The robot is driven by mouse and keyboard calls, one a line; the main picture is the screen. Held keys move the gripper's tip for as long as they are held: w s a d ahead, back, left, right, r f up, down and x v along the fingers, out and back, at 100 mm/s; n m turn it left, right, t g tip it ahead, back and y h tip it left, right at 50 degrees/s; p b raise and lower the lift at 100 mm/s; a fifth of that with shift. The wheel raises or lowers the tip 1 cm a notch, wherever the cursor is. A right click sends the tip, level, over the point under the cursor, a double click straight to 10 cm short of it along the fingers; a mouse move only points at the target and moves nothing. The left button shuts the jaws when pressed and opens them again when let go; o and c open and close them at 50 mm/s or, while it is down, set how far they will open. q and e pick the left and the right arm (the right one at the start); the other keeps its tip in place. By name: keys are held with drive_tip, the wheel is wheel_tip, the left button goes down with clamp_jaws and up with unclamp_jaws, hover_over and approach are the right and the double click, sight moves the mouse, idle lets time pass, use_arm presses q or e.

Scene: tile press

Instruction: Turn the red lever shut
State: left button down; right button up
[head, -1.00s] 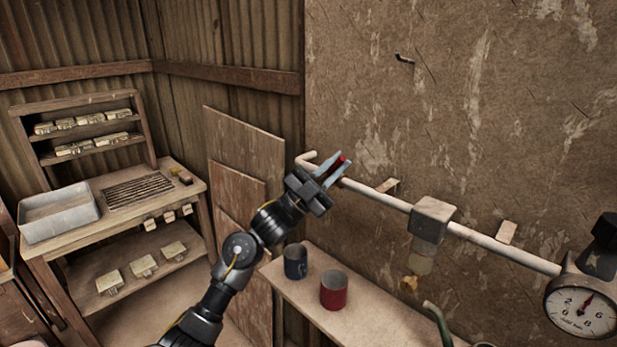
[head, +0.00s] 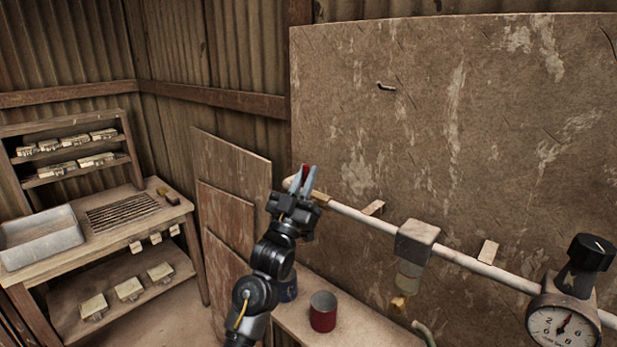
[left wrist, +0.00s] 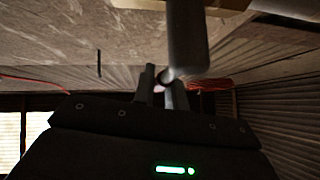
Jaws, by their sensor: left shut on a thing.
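The red lever (head: 306,171) is at the left end of the white pipe (head: 345,210) along the wall. Only a small red part shows, between the pale fingers of my left gripper (head: 307,179). The gripper is shut on the lever, and its fingers point almost straight up in the head view. In the left wrist view the fingers (left wrist: 160,90) meet just under a grey pipe end (left wrist: 187,45), and the lever is mostly hidden there. My right gripper is not in view.
A grey box with a glass cup (head: 415,240) hangs on the pipe. A gauge (head: 560,325) and black knob (head: 592,252) are at the right. A red can (head: 323,312) and blue can (head: 287,287) stand on the shelf below. A workbench (head: 160,215) is at the left.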

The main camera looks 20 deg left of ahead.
use_arm(q)
drive_tip(key=shift+n+y, duration=0.3)
drive_tip(key=c, duration=1.4)
unclamp_jaws()
drive_tip(key=shift+a, duration=0.1)
drive_tip(key=shift+c, duration=0.2)
drive_tip(key=b+v, duration=0.4)
drive_tip(key=v, duration=0.6)
drive_tip(key=shift+s+f+b, duration=0.25)
drive_tip(key=shift+f+b, duration=0.05)
drive_tip(key=shift+b, duration=0.05)
